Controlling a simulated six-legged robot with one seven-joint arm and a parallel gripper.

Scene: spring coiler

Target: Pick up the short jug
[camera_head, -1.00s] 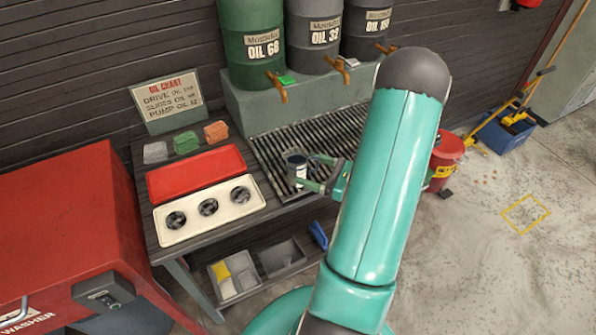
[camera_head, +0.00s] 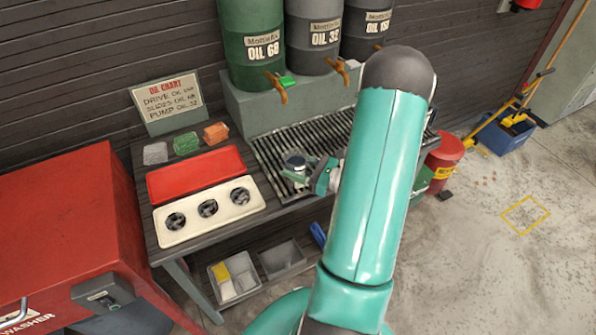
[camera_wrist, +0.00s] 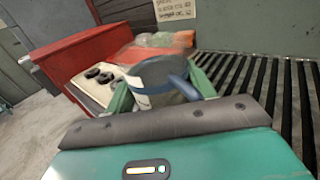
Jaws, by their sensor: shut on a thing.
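The short jug (camera_head: 295,162) is a small grey vessel with a dark rim, near the left part of the slatted grate on the bench. In the wrist view the jug (camera_wrist: 160,78) shows a dark blue-grey top, a pale body with a label, and a blue handle or spout pointing toward me. My gripper (camera_head: 297,172) is shut on the jug, with a green finger on each side; its fingers also show in the wrist view (camera_wrist: 165,95). The jug looks tilted in the wrist view. Whether its base touches the grate cannot be told.
The slatted grate (camera_head: 270,150) lies below the oil drums (camera_head: 250,45) and their taps. A red washer (camera_head: 70,230) stands at far left. Open floor is at right.

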